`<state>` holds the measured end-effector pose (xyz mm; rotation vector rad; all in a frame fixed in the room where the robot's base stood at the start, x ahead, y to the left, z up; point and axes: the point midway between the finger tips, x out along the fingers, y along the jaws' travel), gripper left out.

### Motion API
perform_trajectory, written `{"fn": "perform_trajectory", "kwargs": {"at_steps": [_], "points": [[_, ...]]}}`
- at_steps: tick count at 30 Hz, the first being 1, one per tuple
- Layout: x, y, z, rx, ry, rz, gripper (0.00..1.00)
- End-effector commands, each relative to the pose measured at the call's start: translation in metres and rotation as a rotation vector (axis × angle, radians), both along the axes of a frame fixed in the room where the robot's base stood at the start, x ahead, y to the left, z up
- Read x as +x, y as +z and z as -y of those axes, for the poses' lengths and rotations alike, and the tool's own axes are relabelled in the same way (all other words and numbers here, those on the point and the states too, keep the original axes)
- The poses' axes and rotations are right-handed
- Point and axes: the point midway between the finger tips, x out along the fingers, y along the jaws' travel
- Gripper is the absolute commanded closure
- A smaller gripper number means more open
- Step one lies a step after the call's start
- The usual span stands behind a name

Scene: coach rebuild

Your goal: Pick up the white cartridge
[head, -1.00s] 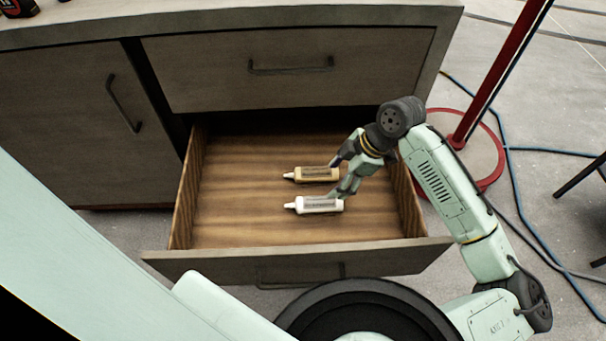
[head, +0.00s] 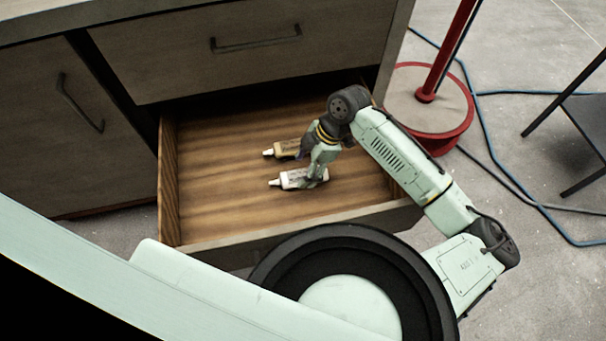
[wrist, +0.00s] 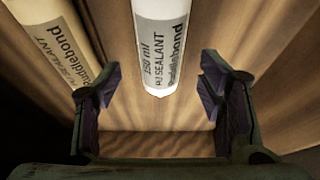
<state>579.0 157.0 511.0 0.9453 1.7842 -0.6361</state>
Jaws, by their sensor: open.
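The white cartridge (head: 293,180) lies on its side in the open drawer, its nozzle to the left in the head view. In the wrist view the white cartridge (wrist: 160,45) enters from the top, and its end lies between my spread fingers. My gripper (head: 316,180) is at the right end of the cartridge. In the wrist view my gripper (wrist: 160,95) is open, with space on both sides of the cartridge. A tan cartridge (head: 288,149) lies just behind the white one. It also shows in the wrist view (wrist: 62,45), close beside the left finger.
The wooden drawer (head: 205,215) is pulled out from the grey cabinet (head: 250,50), and its walls surround both cartridges. The drawer floor is clear in front of and left of them. A red stand (head: 430,110) and a blue cable (head: 535,195) are on the floor at right.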

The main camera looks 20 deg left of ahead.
Motion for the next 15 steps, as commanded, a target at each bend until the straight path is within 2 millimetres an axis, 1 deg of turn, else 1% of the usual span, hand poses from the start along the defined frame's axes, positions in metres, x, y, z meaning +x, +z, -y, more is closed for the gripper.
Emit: {"fn": "perform_trajectory", "kwargs": {"at_steps": [3,6,9,15], "points": [[-0.006,-0.017,-0.005,0.001,0.0,-0.002,0.38],[-0.008,-0.027,-0.009,0.001,0.0,-0.002,0.38],[-0.008,-0.032,-0.01,0.0,0.0,0.0,0.38],[-0.008,-0.032,-0.01,0.0,0.0,0.0,0.38]]}}
